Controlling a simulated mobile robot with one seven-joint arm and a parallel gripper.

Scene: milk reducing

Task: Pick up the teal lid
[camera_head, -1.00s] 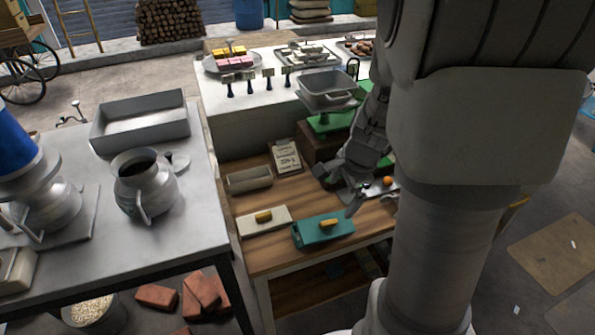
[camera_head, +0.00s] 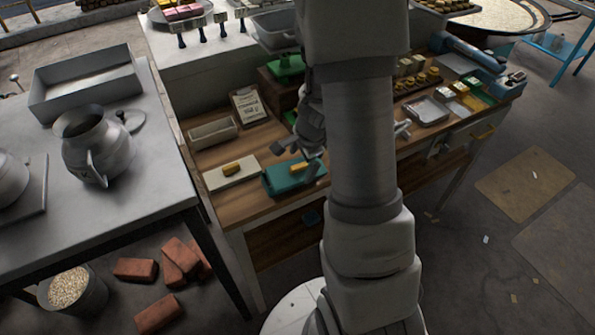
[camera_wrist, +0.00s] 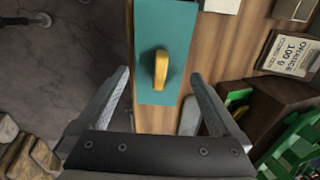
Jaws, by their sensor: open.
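The teal lid (camera_wrist: 175,28) has a yellow handle (camera_wrist: 160,68) standing on its middle. In the head view the teal lid (camera_head: 283,178) is on a box near the front edge of the wooden table, partly hidden by my gripper. My gripper (camera_wrist: 161,80) is open and empty in the wrist view. Its two fingers reach up either side of the lid's near end, with the yellow handle between and beyond the tips. In the head view my gripper (camera_head: 298,160) is above the right part of the lid. I cannot tell the exact height gap.
A white lid with a yellow handle (camera_head: 217,176) lies left of the teal one. An empty tan tray (camera_head: 212,134) and a written card (camera_head: 250,106) are behind. A green scale (camera_head: 287,66) stands further back. A steel table with a jug (camera_head: 97,150) is at left.

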